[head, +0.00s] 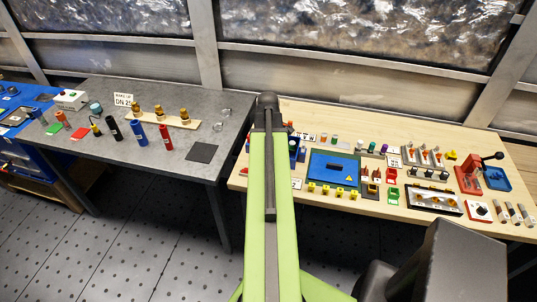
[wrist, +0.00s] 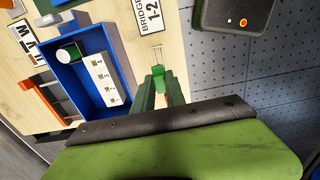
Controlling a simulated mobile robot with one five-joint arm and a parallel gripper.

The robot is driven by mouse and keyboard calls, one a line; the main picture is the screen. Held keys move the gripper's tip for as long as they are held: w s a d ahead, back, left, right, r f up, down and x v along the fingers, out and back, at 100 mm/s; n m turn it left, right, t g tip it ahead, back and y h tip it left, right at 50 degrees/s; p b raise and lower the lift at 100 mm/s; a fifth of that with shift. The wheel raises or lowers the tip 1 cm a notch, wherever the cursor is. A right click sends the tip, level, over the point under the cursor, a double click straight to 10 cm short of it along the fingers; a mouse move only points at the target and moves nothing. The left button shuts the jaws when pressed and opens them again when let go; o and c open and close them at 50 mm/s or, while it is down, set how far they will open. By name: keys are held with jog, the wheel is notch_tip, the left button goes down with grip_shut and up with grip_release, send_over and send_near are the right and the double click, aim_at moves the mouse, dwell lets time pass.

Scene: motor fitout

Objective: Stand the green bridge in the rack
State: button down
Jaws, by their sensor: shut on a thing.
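In the wrist view my gripper (wrist: 160,95) is shut on the green bridge (wrist: 158,78), a small green piece with thin pale metal prongs (wrist: 157,53) pointing away from me. It is over the wooden tabletop near its edge, beside a "BRIDGE 12" label (wrist: 148,13). How far it is above the wood I cannot tell. To its left is a blue tray (wrist: 80,112) holding a white block (wrist: 104,78) with numbers and dark spots and a green-sided round piece (wrist: 68,54). I cannot clearly pick out the rack. In the head view my arm hides the gripper.
An orange-and-black part (wrist: 50,95) and a lettered label (wrist: 20,46) lie left of the tray. A dark box with a red button (wrist: 235,15) is at the upper right. In the head view the wooden table (head: 235,180) is crowded; a grey table (head: 90,155) adjoins it.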

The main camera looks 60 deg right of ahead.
notch_tip(320, 180, down, 6)
jog(key=b, duration=0.6)
jog(key=shift+s, duration=0.15)
jog(key=shift+r, duration=0.1)
dwell(1.0)
jog(key=shift+f+b, duration=1.45)
jog(key=shift+f, duration=0.05)
jog(key=c, duration=1.3)
grip_release()
jog(key=shift+r, duration=0.1)
notch_tip(320, 180, up, 17)
jog(key=p, duration=1.7)
jog(key=shift+r+p, duration=0.15)
jog(key=shift+p, duration=0.15)
